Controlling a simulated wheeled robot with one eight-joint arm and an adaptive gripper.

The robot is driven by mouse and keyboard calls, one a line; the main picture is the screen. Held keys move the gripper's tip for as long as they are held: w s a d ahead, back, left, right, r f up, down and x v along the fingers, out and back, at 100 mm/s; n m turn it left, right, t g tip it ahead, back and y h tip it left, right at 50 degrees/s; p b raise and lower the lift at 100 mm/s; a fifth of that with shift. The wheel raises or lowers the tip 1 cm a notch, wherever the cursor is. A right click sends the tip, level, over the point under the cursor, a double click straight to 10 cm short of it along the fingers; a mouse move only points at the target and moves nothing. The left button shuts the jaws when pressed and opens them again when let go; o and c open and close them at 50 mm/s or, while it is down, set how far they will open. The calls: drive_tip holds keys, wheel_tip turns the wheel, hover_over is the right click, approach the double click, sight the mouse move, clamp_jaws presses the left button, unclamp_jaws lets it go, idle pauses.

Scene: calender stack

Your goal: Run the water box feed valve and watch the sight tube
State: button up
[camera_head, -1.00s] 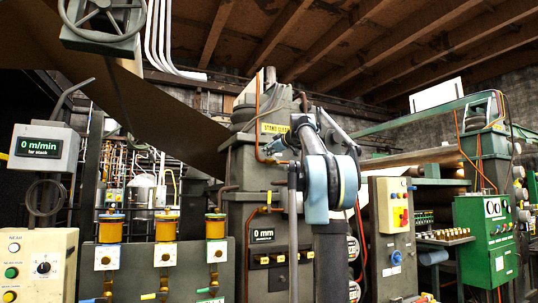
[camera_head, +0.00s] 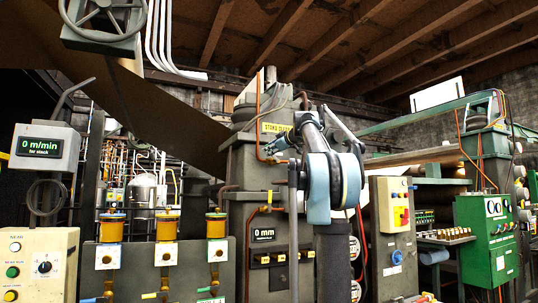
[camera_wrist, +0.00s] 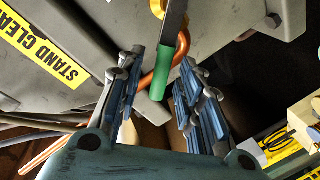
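A valve lever with a green grip (camera_wrist: 160,80) shows in the wrist view, its dark shaft rising to a brass-coloured fitting at the top. A copper pipe (camera_wrist: 178,50) bends close behind it. My gripper (camera_wrist: 160,62) is open, with its blue-padded fingers on either side of the green grip. A gap shows on the left side; I cannot tell whether the right finger touches it. In the head view my gripper (camera_head: 277,147) is small, beside the copper pipe (camera_head: 258,125) on the grey stand. I cannot pick out the sight tube with certainty.
A yellow "STAND CLEAR" label (camera_wrist: 42,47) is on the grey housing close to my gripper. A grey switch box (camera_head: 391,220) and green control cabinet (camera_head: 484,240) stand to the right. Displays read 0 mm (camera_head: 263,233) and 0 m/min (camera_head: 40,146). Amber cups (camera_head: 166,227) stand at left.

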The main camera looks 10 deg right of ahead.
drive_tip(key=v, duration=1)
idle(0.4)
drive_tip(key=s+a+f+m+g+h, duration=0.1)
drive_tip(key=s+a+f+m+g, duration=0.15)
drive_tip(key=s+f, duration=0.75)
drive_tip(key=s+a+f+m+g, duration=0.1)
drive_tip(key=s+a+f+g, duration=0.2)
drive_tip(key=f, duration=1.3)
drive_tip(key=s+a+f+m+g+h, duration=0.1)
drive_tip(key=s+a+f+m+g, duration=0.15)
drive_tip(key=s+f, duration=0.7)
drive_tip(key=s+d+f+m+g+h, duration=0.1)
drive_tip(key=s+d+f+m+h, duration=0.1)
drive_tip(key=s+f, duration=0.5)
drive_tip(key=s+d+f+m+g+h, duration=0.1)
drive_tip(key=s+f, duration=0.7)
drive_tip(key=f, duration=1.2)
drive_tip(key=s+d+f+m+g+h, duration=0.2)
drive_tip(key=s+d+f+m, duration=0.2)
drive_tip(key=f, duration=0.9)
drive_tip(key=s, duration=0.3)
drive_tip(key=shift+s+f+g+h, duration=0.25)
drive_tip(key=shift+f+g+h, duration=0.05)
drive_tip(key=shift+f, duration=0.05)
